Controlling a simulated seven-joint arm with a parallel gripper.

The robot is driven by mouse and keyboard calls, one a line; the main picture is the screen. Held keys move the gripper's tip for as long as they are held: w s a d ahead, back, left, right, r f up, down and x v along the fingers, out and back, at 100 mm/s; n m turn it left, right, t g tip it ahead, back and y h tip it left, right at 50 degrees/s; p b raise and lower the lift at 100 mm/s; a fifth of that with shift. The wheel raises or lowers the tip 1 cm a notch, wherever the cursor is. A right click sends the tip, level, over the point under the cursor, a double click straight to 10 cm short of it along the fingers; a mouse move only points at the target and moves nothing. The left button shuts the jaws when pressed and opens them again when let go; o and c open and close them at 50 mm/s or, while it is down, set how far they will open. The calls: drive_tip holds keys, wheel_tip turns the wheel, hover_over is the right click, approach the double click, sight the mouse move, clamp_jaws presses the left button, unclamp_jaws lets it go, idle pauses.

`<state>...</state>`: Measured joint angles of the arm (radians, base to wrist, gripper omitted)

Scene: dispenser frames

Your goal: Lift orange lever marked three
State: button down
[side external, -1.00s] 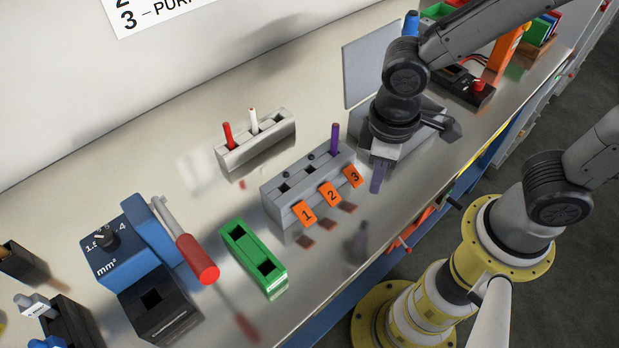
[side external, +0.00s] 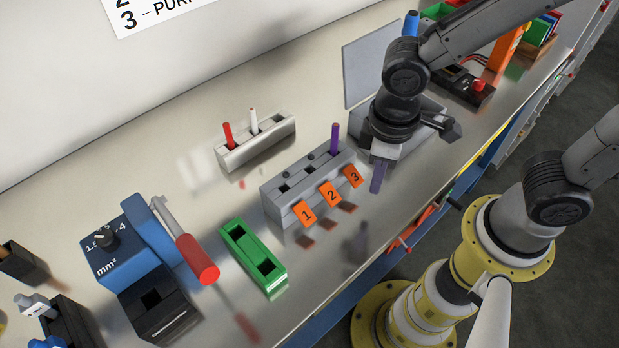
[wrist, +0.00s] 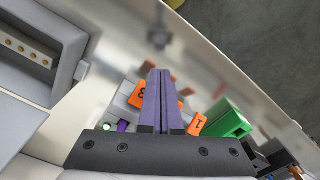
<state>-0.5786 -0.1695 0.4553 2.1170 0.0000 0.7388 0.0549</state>
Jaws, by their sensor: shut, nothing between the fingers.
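The orange lever marked three (side external: 353,176) sticks out from the front right end of the grey dispenser (side external: 277,206), beside the levers marked two (side external: 330,194) and one (side external: 305,214). A purple stick (side external: 335,138) stands in the slot behind lever three. My gripper (side external: 377,186) has purple fingers, points down and is shut and empty, just right of lever three and apart from it in the side view. In the wrist view, the shut fingers (wrist: 163,74) cover lever two, and lever three (wrist: 140,94) shows on their left.
A green block (side external: 240,240) stands in front of the dispenser's left end. A grey holder with red and white sticks (side external: 256,150) stands behind it. A blue tool (side external: 112,255) with a red handle is at the left. The bench's front edge is close to my gripper.

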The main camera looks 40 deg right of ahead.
drive_tip(key=shift+f, duration=0.1)
drive_tip(key=shift+f, duration=2.15)
drive_tip(key=shift+w, duration=1)
drive_tip(key=shift+w+a+r, duration=0.1)
drive_tip(key=shift+r, duration=0.65)
idle(0.4)
drive_tip(key=shift+s+r, duration=0.4)
drive_tip(key=shift+r, duration=0.35)
idle(0.9)
drive_tip(key=shift+s, duration=0.2)
drive_tip(key=shift+s, duration=0.6)
drive_tip(key=shift+r, duration=2.5)
